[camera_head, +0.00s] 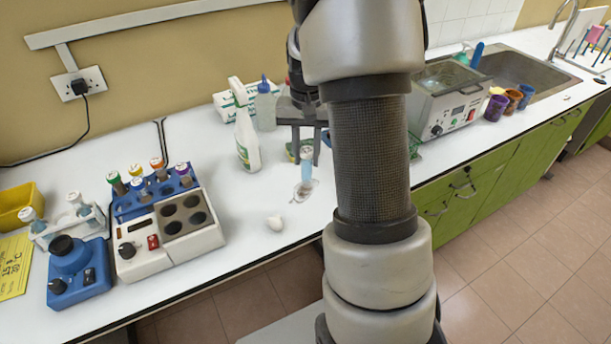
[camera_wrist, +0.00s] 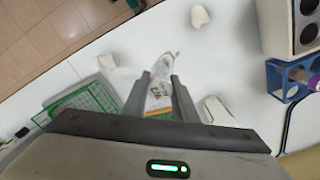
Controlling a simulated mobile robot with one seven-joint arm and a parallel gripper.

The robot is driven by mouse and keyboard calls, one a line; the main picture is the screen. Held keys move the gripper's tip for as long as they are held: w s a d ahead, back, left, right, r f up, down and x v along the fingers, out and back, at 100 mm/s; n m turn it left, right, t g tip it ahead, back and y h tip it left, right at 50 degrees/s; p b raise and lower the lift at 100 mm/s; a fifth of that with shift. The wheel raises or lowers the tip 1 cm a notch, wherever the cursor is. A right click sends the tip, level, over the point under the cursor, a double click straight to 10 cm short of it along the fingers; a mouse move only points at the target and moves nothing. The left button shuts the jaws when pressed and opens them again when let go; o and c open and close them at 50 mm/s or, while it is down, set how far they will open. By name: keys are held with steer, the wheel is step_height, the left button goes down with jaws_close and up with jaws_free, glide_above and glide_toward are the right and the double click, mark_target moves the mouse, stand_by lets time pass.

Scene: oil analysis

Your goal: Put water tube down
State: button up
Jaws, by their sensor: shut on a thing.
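My gripper (camera_head: 307,160) points down over the white worktop, its two fingers closed on the water tube. The tube (camera_head: 306,170) is slim and pale blue and sticks out below the fingertips. In the wrist view my gripper (camera_wrist: 161,82) has the tube (camera_wrist: 159,92) between its fingers, with a white printed label facing the camera. A clear shape lies at the tube's far end; I cannot tell whether it is part of the tube or whether the tube touches the worktop. A blue rack (camera_head: 150,203) at the left holds several tubes with coloured caps.
A white heating block (camera_head: 168,240), blue mixer (camera_head: 80,268) and white tube rack (camera_head: 68,228) stand at left. A spray bottle (camera_head: 246,135) is beside my gripper. A small white object (camera_head: 275,222) lies in front. Bare worktop lies between.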

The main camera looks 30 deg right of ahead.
mark_target(307, 169)
steer(key=shift+f, duration=2.55)
steer(key=shift+f, duration=0.15)
steer(key=o, duration=1)
steer(key=shift+o, duration=0.2)
